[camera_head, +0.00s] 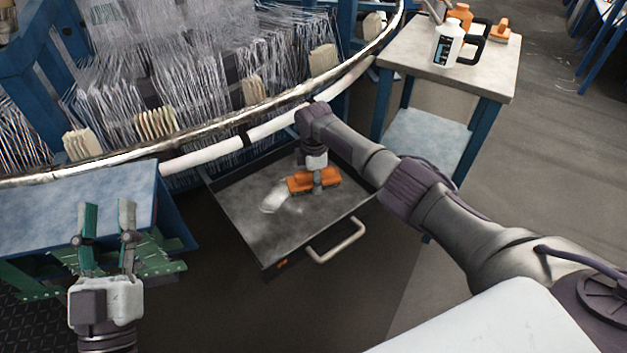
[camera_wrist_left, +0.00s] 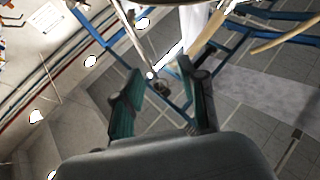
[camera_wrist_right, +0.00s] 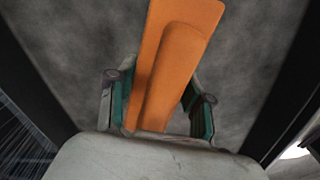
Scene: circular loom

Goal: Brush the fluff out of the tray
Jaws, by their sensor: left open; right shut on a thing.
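The tray (camera_head: 240,212) is a dark, shallow pulled-out drawer with a light handle at its front, under the loom's ring. White fluff (camera_head: 274,199) lies on its floor left of the middle. My right gripper (camera_head: 317,184) reaches down into the tray and is shut on an orange brush (camera_head: 298,184). The brush is just right of the fluff; whether its bristles touch the floor cannot be told. In the right wrist view the orange brush (camera_wrist_right: 172,70) sits between the fingers above the grey tray floor (camera_wrist_right: 95,50). My left gripper (camera_head: 104,222) is open and empty at the lower left.
A small table (camera_head: 500,72) at the upper right bears a white bottle (camera_head: 446,43), an orange bottle and another orange item (camera_head: 501,31). A blue-topped box (camera_head: 70,215) is near my left gripper. The loom's ring (camera_head: 240,121) passes above the tray's back. Floor in front is clear.

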